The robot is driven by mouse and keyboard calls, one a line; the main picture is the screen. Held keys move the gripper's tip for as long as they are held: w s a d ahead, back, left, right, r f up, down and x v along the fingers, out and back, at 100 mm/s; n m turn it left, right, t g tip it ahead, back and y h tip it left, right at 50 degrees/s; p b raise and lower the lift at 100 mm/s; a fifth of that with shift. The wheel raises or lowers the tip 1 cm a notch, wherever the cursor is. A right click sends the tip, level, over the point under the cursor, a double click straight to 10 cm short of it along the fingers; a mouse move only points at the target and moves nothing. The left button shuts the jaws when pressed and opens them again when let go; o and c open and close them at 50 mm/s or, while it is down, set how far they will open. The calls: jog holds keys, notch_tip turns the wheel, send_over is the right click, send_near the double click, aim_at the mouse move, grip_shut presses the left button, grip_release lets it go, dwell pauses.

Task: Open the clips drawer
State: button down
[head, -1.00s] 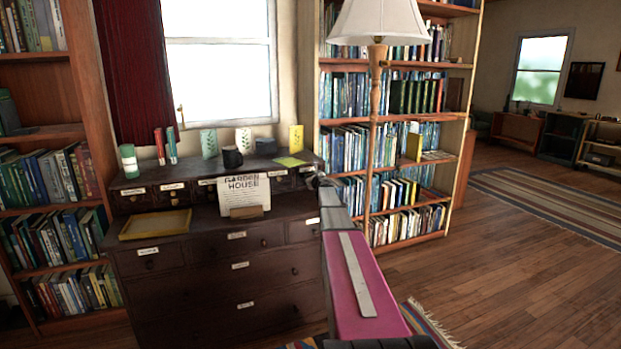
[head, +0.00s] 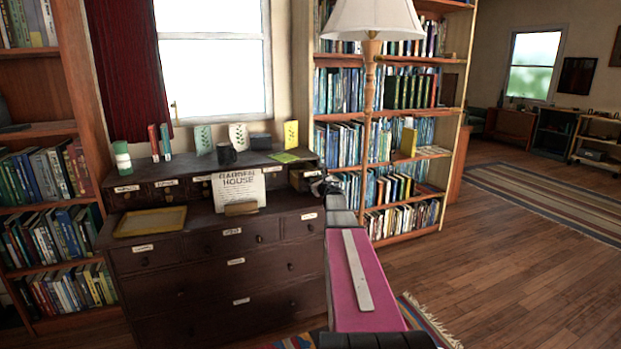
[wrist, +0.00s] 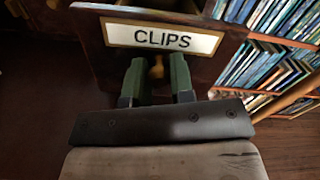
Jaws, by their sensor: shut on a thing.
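The clips drawer (wrist: 105,65) has a dark wooden front with a framed "CLIPS" label (wrist: 162,39) and a small brass-coloured knob (wrist: 156,68) below it. My gripper (wrist: 157,78) is shut on this knob, with one green finger on each side. In the head view the drawer (head: 303,179) is at the right end of the upper row of the dark cabinet (head: 205,270). It stands partly out from the cabinet, and some of its inside shows above the front. My gripper (head: 325,187) is at its front there, small and partly hidden by my arm.
A "Garden House" sign (head: 239,190) stands on the cabinet ledge left of the drawer, beside a yellow tray (head: 150,222). A mug (head: 226,154) and cards stand on top. A floor lamp (head: 368,120) and a bookcase (head: 400,215) are close on the right. Floor is open farther right.

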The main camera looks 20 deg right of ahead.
jog(key=s, duration=0.7)
jog(key=shift+s+d, duration=0.15)
jog(key=shift+s, duration=0.2)
jog(key=c, duration=1)
grip_release()
jog(key=s, duration=1)
jog(key=shift+s+d, duration=0.15)
jog(key=shift+s, duration=0.25)
